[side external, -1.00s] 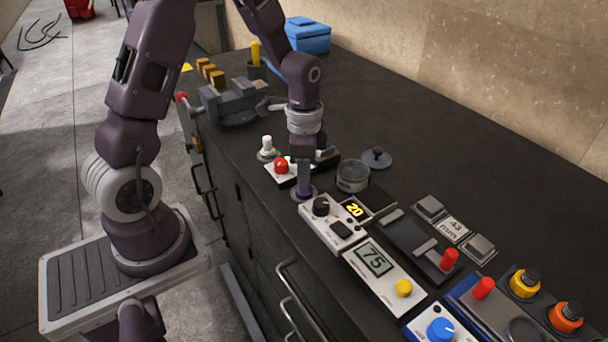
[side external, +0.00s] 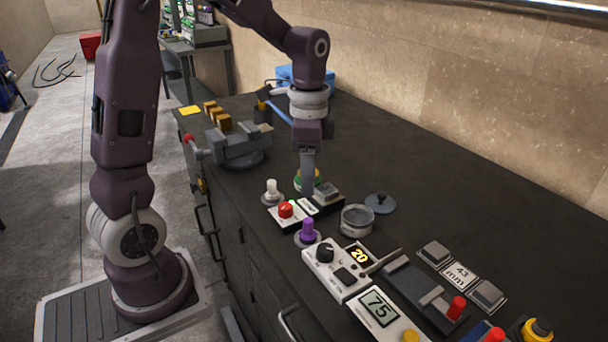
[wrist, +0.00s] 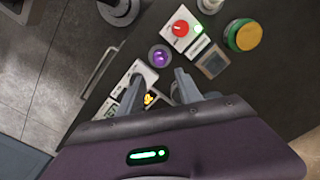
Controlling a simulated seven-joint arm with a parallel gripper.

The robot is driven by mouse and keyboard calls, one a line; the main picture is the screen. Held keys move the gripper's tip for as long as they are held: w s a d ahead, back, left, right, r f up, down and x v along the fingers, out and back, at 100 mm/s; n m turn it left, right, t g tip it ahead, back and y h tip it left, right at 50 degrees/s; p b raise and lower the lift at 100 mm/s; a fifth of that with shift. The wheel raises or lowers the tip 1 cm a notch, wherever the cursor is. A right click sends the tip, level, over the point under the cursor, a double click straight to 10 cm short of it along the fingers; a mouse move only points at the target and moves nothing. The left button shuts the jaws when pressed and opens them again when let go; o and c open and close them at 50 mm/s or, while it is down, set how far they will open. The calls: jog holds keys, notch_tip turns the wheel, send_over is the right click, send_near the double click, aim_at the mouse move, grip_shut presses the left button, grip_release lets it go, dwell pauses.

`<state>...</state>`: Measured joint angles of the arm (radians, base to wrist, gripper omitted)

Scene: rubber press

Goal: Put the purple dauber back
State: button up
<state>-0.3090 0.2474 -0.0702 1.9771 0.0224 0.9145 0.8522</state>
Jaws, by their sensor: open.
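The purple dauber (side external: 308,229) stands upright on a round base (side external: 298,241) at the bench's front edge, left of the white box with the "20" display. From above it shows as a purple disc (wrist: 160,56) in a dark ring in the wrist view. My gripper (side external: 307,190) is open and empty, pointing down. In the side view it appears beyond the dauber, above the button area and apart from it. In the wrist view its two fingers (wrist: 160,78) are spread, with nothing between them touching the dauber.
Close by are a red-button box (side external: 286,210), a white knob (side external: 272,188), a green-and-yellow button (wrist: 242,35), a clear jar (side external: 357,221) and its lid (side external: 380,203). A vise (side external: 240,148) stands further left. The bench at back right is clear.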

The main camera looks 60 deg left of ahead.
jog(key=s+d+r+n+t, duration=0.2)
jog(key=s+d+r+n, duration=0.1)
jog(key=s, duration=0.5)
jog(key=s+d+r+n+t, duration=0.3)
jog(key=s+d+r+n, duration=0.1)
jog(key=s, duration=0.5)
jog(key=shift+s+d+r+t, duration=0.2)
jog(key=shift+d+r+t, duration=0.1)
jog(key=shift+d+r, duration=0.3)
